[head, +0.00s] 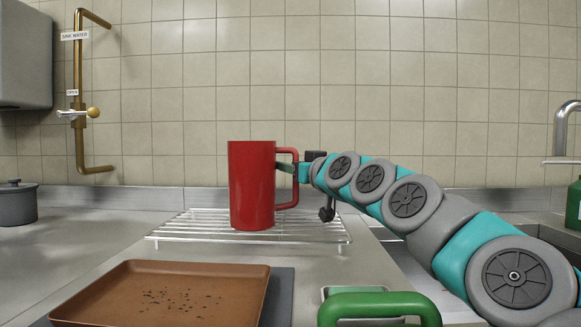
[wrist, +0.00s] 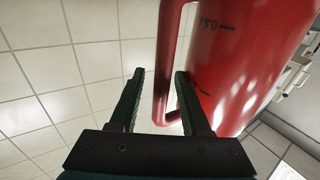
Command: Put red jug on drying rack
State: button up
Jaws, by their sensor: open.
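The red jug (head: 252,190) stands upright on the wire drying rack (head: 175,234) in the head view, its base appearing to rest on the bars. Its handle points right, toward my arm. My gripper (head: 286,167) is at the handle. In the wrist view, my gripper (wrist: 159,73) is open, with one finger on each side of the handle bar; the right finger lies between the bar and the jug's body. A gap shows between the left finger and the handle. The jug (wrist: 240,60) bears dark measuring marks there.
A brown tray (head: 215,278) with dark crumbs lies in front of the rack. A green-handled object (head: 380,302) is at the front. A tap (head: 562,130) and green bottle (head: 574,205) are right.

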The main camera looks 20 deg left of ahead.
jog(key=shift+d+r, duration=0.1)
jog(key=shift+r, duration=0.05)
jog(key=b+v, duration=0.1)
jog(key=v, duration=1.1)
